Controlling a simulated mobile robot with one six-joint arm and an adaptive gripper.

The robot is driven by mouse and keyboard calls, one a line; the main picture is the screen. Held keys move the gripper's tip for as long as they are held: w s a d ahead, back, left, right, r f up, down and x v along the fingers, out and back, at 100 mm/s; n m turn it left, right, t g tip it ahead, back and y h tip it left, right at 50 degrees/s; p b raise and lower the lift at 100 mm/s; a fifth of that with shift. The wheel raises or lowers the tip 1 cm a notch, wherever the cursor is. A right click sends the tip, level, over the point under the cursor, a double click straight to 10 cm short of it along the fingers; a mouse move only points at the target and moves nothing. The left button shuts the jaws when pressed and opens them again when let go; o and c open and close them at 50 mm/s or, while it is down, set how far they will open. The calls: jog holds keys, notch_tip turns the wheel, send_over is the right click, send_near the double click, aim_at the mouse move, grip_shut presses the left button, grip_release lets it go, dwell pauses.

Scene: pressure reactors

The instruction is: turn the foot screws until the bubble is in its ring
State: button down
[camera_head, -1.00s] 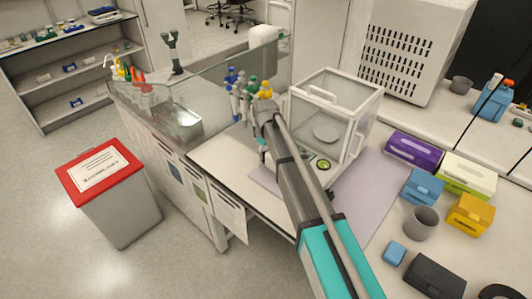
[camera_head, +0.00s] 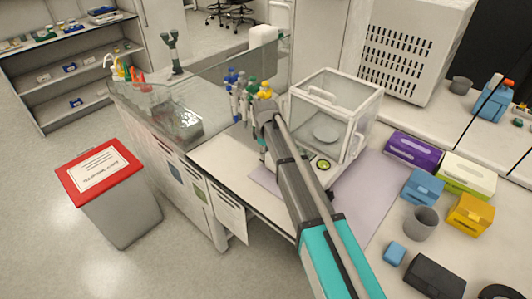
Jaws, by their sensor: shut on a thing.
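The balance is a white-framed clear glass box (camera_head: 362,104) on the bench, with a round pan (camera_head: 326,132) inside. At its front, a round yellow-green bubble level with a dark rim (camera_head: 323,165) shows just right of my arm. It is too small to tell where the bubble sits against its ring. My arm reaches from the lower right up across the front left of the balance. My gripper is hidden behind my own arm links, so its jaws and anything between them are out of sight. The foot screws cannot be made out.
Pipettes with coloured tops (camera_head: 240,88) stand close behind my arm's end. A glass screen (camera_head: 215,85) is to the left. Purple (camera_head: 412,148) and green-white (camera_head: 466,174) boxes, a grey cup (camera_head: 421,223) and a black box (camera_head: 434,277) crowd the right.

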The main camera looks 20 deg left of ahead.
jog(key=shift+s, duration=0.1)
jog(key=shift+c, duration=1.5)
grip_release()
jog(key=shift+r, duration=0.1)
notch_tip(320, 180, up, 14)
jog(key=m+p, duration=0.4)
jog(key=p, duration=1)
jog(key=shift+f+b, duration=0.3)
jog(key=shift+f, duration=0.1)
notch_tip(320, 180, down, 14)
jog(key=b, duration=1.3)
jog(key=shift+r, duration=0.25)
grip_shut()
